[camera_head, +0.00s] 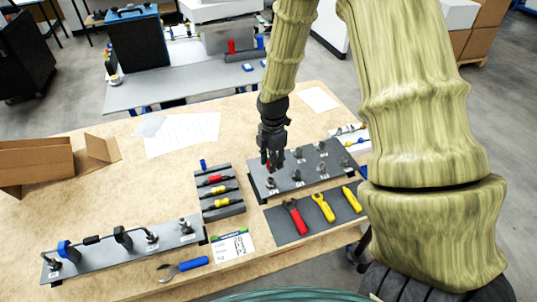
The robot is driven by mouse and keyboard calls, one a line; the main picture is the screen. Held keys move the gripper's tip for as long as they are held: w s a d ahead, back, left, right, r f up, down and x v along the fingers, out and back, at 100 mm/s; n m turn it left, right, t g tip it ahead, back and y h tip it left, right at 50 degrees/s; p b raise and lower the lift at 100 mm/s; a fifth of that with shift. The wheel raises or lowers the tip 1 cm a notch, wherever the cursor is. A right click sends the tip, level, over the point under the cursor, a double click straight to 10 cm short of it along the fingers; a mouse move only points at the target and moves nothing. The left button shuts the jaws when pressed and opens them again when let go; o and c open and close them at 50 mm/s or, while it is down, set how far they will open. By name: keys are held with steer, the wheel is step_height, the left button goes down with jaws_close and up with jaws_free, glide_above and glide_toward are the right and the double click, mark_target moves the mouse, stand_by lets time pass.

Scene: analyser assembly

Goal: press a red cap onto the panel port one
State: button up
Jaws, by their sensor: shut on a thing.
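My gripper (272,158) points down over the left end of the dark grey panel (325,177) on the wooden table. It is shut on a small red cap (269,166), of which only a sliver shows between the fingers. The panel carries several metal ports with small white labels. The cap is at or just above a port near the panel's back left corner. The fingers hide that port, so I cannot tell whether the cap touches it or what its label reads.
A dark mat (346,212) with red and yellow tools lies in front.

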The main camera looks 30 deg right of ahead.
steer(key=shift+a+f+b, duration=0.15)
steer(key=shift+f+b, duration=0.45)
steer(key=shift+f, duration=0.05)
steer(key=shift+f+b, duration=1.15)
steer(key=shift+f, duration=0.9)
steer(key=shift+f+p, duration=0.15)
steer(key=shift+p, duration=0.2)
steer(key=shift+f+b, duration=0.45)
steer(key=shift+f, duration=0.65)
steer(key=o, duration=0.8)
steer(key=shift+c, duration=0.2)
steer(key=shift+r, duration=0.1)
steer(key=shift+w+r, duration=0.1)
steer(key=shift+r, duration=5.8)
